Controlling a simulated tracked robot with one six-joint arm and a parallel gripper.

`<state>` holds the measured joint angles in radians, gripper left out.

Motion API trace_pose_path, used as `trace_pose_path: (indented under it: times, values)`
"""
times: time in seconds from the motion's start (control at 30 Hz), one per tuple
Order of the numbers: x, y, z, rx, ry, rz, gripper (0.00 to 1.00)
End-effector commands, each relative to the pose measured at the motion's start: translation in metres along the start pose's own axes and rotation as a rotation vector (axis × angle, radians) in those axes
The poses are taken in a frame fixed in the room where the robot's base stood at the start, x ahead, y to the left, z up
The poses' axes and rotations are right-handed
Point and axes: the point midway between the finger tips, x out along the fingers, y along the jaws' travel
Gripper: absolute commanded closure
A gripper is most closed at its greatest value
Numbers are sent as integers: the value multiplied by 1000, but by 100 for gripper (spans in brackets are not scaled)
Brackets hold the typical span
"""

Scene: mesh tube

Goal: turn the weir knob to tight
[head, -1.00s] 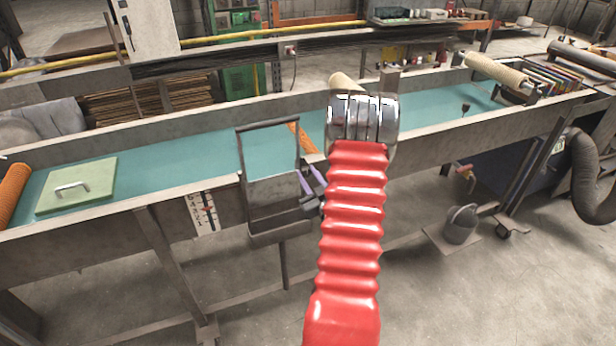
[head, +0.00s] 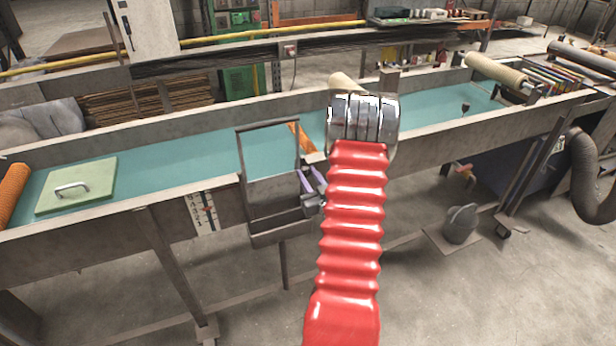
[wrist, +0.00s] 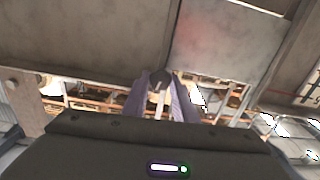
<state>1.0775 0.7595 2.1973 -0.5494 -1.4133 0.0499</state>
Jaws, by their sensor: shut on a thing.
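The weir is a grey metal frame with a box-like plate (head: 275,195), set in the near wall of the channel in the head view. My gripper (head: 311,181) has purple fingers and is at the right side of this frame, partly behind my red arm. In the wrist view my gripper (wrist: 161,98) is shut on a small dark round knob (wrist: 158,76) with a pale part below it. The knob cannot be made out in the head view. Any tight mark is not readable in either view.
The long channel (head: 180,143) has a teal bed. A pale green lid (head: 90,178) with a handle and an orange roll (head: 12,190) lie at its left. A marked scale (head: 202,213) is on the near wall. A grey jug (head: 460,222) stands at the lower right.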

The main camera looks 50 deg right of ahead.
Motion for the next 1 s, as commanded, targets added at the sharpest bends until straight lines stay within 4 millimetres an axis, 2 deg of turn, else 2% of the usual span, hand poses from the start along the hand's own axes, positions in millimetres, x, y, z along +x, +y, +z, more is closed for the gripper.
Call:
trace_pose_path:
  times: [0.7, 1.0]
  values:
    - [0, 0, 2, 662, -4, -3, 97]
    - [0, 1, 3, 895, -5, -1, 97]
